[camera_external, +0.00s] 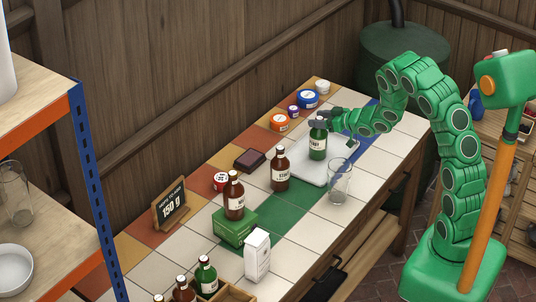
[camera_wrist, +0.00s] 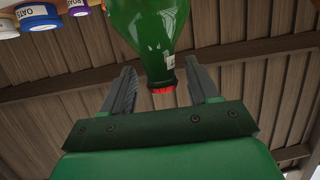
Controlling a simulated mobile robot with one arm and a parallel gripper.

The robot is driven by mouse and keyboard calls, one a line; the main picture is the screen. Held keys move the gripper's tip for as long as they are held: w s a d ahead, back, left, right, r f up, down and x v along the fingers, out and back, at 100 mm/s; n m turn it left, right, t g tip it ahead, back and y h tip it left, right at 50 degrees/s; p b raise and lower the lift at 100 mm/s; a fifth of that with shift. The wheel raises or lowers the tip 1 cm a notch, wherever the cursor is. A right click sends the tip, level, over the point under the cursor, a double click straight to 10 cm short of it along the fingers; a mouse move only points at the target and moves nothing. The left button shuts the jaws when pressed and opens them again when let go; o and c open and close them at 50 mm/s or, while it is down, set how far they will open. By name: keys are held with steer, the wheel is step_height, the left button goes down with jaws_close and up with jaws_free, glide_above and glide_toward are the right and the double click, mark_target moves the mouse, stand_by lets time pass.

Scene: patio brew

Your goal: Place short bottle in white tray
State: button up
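A green bottle (camera_external: 318,145) with a pale label stands upright on the white tray (camera_external: 309,173) in the external view. It looks like the short bottle. My gripper (camera_external: 318,123) is at the bottle's neck. In the wrist view the green bottle (camera_wrist: 150,32), with its red cap (camera_wrist: 162,89), shows between the two fingers of my gripper (camera_wrist: 161,82). There is a visible gap on each side of the bottle's neck, so the gripper is open and not holding it. The bottle's top is partly hidden by the gripper in the external view.
A clear glass (camera_external: 340,182) stands by the tray's near right edge. A brown bottle (camera_external: 281,170) stands just left of the tray. Several lidded jars (camera_external: 308,99) line the back edge. A second brown bottle (camera_external: 234,197) and a green box (camera_external: 235,228) are farther left.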

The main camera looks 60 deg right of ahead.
steer(key=v, duration=1.2)
stand_by(0.7)
steer(key=shift+r, duration=0.1)
